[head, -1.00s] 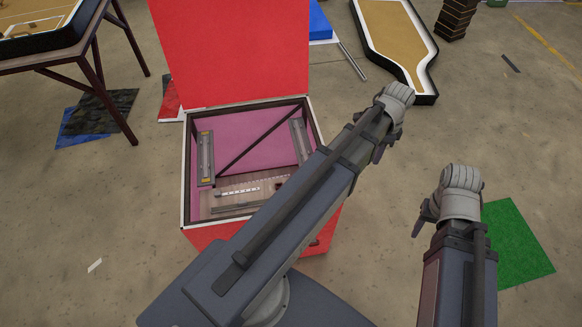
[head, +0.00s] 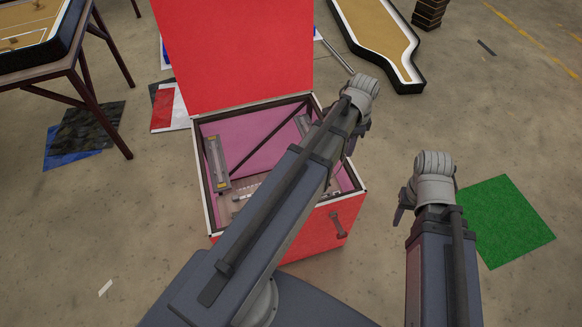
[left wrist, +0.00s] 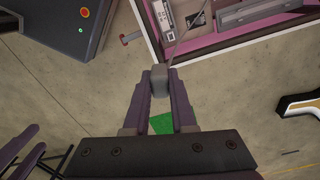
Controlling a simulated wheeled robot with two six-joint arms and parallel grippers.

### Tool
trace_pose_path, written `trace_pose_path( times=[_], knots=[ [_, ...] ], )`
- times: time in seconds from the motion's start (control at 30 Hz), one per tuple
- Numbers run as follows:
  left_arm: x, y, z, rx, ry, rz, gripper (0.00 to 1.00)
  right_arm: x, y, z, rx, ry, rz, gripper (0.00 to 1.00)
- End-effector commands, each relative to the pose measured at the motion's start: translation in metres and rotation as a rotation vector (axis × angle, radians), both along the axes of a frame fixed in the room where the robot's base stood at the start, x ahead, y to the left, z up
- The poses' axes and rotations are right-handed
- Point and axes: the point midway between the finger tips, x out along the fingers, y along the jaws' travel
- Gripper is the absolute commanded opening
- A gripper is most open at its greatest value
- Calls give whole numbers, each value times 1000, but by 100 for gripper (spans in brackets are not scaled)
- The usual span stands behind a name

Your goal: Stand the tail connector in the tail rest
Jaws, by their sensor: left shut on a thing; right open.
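In the left wrist view my left gripper (left wrist: 160,92) is shut on a small grey block, which I take for the tail connector (left wrist: 160,78). A thin grey cable (left wrist: 185,40) runs from it up into the open box. The block is in the air outside the box's wall. In the head view my left gripper (head: 362,128) is beside the box's right side, its tips mostly hidden by my arm. My right gripper (head: 400,212) is open and empty, over the floor to the right. I cannot make out the tail rest for certain.
The red box (head: 340,225) stands with its lid (head: 235,50) up. Inside are grey bars (head: 217,160) and a pale strip on a wooden piece, partly hidden by my left arm. A handle (head: 337,225) juts from the front. A green mat (head: 510,220) lies on open floor.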

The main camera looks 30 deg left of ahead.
Motion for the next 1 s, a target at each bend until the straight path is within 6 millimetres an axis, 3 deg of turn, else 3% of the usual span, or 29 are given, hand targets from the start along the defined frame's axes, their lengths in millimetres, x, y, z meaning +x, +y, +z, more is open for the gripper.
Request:
trace_pose_path(
  times=[0.03, 0.6, 0.8, 1.0],
  knots=[
    [3, 8, -22, 0, 0, 12, 0, 0, 0, -22, 0, 0, 0, 50],
    [22, 130, -199, 0, 0, 179, 0, 0, -1, -199, -2, -1, 1, 50],
    [22, 166, -244, 0, 0, 225, 0, 1, -1, -244, -3, -1, 2, 50],
    [20, 186, -265, 0, 0, 251, 0, 0, -1, -265, -3, -1, 2, 50]
  ],
)
